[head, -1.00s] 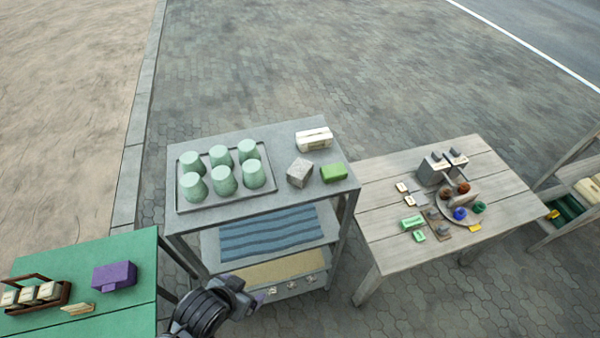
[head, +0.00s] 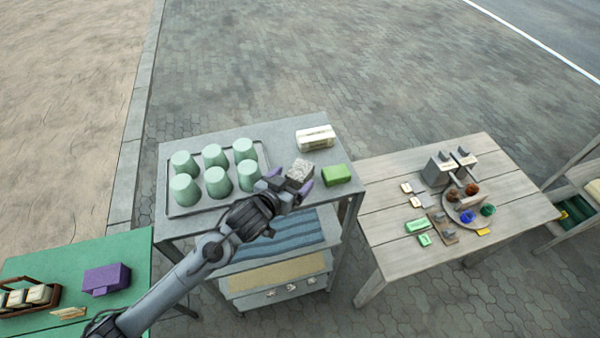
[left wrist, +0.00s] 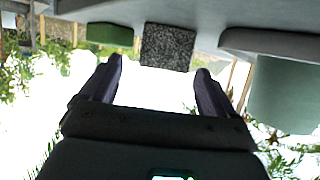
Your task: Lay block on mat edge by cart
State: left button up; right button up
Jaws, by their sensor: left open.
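A grey speckled block (head: 300,171) sits on the top of a grey shelf cart (head: 290,131), near its front edge. It also shows in the left wrist view (left wrist: 167,47), just beyond and between my fingertips. My left gripper (head: 287,182) is open with its purple fingers apart, at the cart's front edge facing the block. The block is not gripped, and the gripper partly covers it in the head view. A blue striped mat (head: 262,244) lies on the shelf below the top, partly behind my arm. A tan mat (head: 270,275) lies lower. My right gripper is out of view.
A green block (head: 336,174) lies close right of the grey one, and a cream block (head: 315,138) behind. A tray (head: 172,209) of several green cups stands left. A wooden table (head: 384,228) with small items is at right; a green table (head: 60,258) at lower left.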

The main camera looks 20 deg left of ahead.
aim_at(296, 174)
pick_arm(q)
jog(key=shift+p+x, duration=0.7)
jog(key=shift+x, duration=2.2)
jog(key=shift+a, duration=0.15)
jog(key=c, duration=1.4)
jog(key=shift+c, duration=0.6)
jog(key=shift+r, duration=0.15)
